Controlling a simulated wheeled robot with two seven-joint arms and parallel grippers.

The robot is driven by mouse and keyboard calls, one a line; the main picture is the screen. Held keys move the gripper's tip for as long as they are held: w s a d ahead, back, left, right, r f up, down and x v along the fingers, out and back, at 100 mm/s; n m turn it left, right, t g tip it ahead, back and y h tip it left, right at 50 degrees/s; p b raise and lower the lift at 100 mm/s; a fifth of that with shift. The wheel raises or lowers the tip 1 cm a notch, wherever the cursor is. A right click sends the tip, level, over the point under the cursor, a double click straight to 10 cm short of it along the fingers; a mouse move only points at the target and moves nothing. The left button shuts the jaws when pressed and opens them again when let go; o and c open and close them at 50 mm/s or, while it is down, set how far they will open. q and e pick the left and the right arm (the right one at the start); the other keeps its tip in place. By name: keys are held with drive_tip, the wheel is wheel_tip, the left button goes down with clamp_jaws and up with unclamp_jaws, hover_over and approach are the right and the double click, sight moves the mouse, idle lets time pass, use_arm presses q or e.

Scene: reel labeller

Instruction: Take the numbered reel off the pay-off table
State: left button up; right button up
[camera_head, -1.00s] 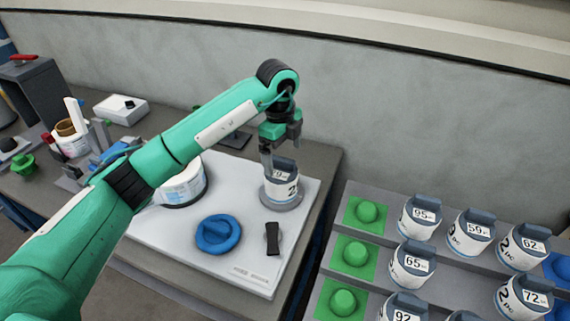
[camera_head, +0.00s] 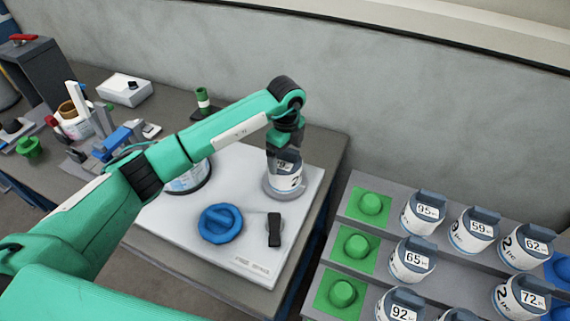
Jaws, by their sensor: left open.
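The numbered reel (camera_head: 286,181), white with a dark top and a partly covered number label, stands upright on a grey round base on the white pay-off table (camera_head: 245,165). My left gripper (camera_head: 284,155) points down over the reel's top, its fingers open at the reel's handle. The fingers hide part of the label, and I cannot tell whether they touch it. My right gripper is not in view.
A blue knob (camera_head: 221,223) and a black lever (camera_head: 274,230) sit on the table's front part. At right, a stepped rack (camera_head: 345,217) holds green knobs and several numbered reels. A larger white reel (camera_head: 190,178) is partly behind my arm. A wall stands behind.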

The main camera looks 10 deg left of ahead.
sight(285, 160)
use_arm(q)
wheel_tip(285, 160, down, 3)
drive_tip(key=shift+s+a+f+p, duration=0.1)
drive_tip(key=shift+s+p, duration=0.05)
drive_tip(key=shift+p, duration=0.8)
drive_tip(key=shift+f, duration=0.55)
drive_tip(key=c, duration=0.8)
drive_tip(key=shift+o, duration=0.2)
drive_tip(key=shift+r, duration=0.15)
